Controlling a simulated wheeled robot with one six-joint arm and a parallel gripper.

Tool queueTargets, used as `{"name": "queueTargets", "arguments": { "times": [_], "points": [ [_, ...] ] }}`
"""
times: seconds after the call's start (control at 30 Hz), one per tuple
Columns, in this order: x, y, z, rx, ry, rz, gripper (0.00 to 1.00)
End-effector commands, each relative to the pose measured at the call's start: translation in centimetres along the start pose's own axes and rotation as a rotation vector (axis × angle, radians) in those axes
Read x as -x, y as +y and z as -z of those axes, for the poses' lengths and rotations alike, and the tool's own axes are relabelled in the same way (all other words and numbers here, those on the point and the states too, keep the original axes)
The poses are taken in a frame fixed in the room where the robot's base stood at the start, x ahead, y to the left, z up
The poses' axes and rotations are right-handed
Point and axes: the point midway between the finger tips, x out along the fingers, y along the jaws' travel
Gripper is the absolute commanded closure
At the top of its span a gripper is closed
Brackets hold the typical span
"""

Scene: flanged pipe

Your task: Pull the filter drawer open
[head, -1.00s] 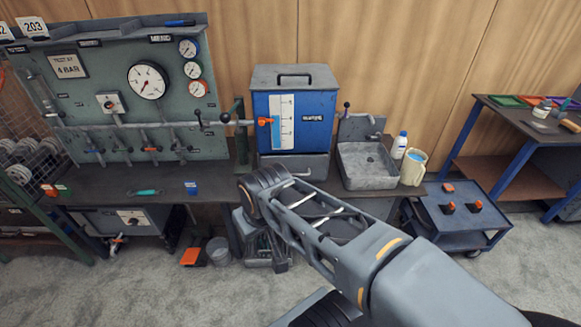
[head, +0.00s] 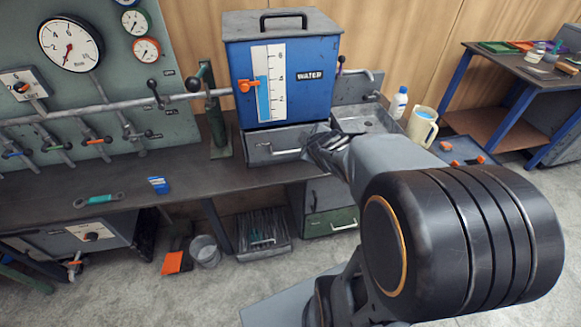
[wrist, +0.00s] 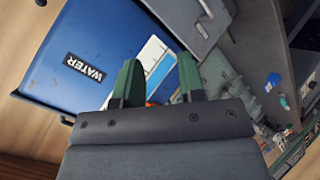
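The grey drawer (head: 262,146) with a bar handle (head: 286,152) sits under the blue water tank (head: 305,95) on the bench. I take it as the filter drawer; I cannot tell whether it is fully closed. My gripper (head: 318,152) is at the drawer's right end, covering part of its front. In the wrist view its two green fingers (wrist: 160,82) stand apart with nothing between them. The drawer (wrist: 190,22) with its handle (wrist: 206,9) lies beyond the fingertips there, at upper right, apart from them in the picture.
A grey pipe (head: 105,112) with levers and a green post (head: 217,120) stand left of the drawer. A sink (head: 365,118) and jug (head: 421,126) are to the right. A green drawer (head: 330,223) is below the bench. A blue block (head: 158,185) lies on the bench.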

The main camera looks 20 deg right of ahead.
Motion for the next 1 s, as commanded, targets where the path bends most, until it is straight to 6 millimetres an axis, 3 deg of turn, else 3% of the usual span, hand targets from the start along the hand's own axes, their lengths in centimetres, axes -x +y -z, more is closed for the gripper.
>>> {"name": "queueTargets", "arguments": {
  "times": [0.03,0.2,0.33,0.5,0.77,1.0],
  "points": [
    [-3.4,-1.9,-2.3,0.089,0.046,-0.027,0.64],
    [-8.3,-4.1,-4.9,0.384,0.255,-0.127,0.64],
    [-10.2,-6.0,-6.2,0.526,0.391,-0.184,0.64],
    [-11.0,-7.6,-7.1,0.620,0.507,-0.236,0.64],
    [-13.0,-8.0,-5.8,0.653,0.558,-0.257,0.64],
    [-16.9,-7.7,-3.2,0.652,0.556,-0.257,0.64]
  ]
}}
